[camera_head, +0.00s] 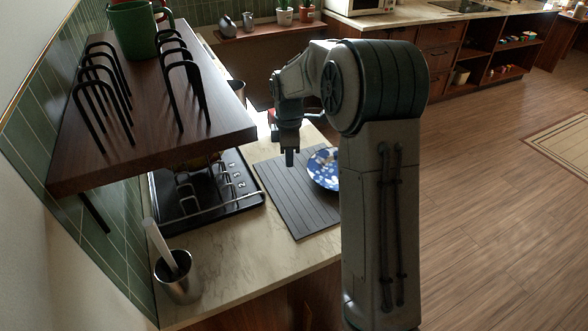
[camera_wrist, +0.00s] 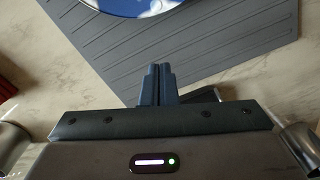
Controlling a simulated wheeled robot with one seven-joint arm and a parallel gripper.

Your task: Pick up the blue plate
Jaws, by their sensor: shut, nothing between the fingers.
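The blue plate (camera_head: 322,169) has a white pattern and lies on a dark grey ribbed mat (camera_head: 284,200) on the counter. My arm hides its right part in the head view. In the wrist view part of the plate (camera_wrist: 138,4) shows at the top edge, cut off by the frame. My gripper (camera_head: 290,158) points down just left of the plate and apart from it. In the wrist view the fingertips (camera_wrist: 159,70) are together with nothing between them, near the mat's edge.
A black cooktop (camera_head: 205,190) with a rail lies left of the mat. A wooden shelf (camera_head: 150,100) with black wire racks and a green mug (camera_head: 133,30) overhangs it. A metal cup (camera_head: 178,278) with a utensil stands at the near counter edge. The marble counter (camera_head: 240,262) is clear in front.

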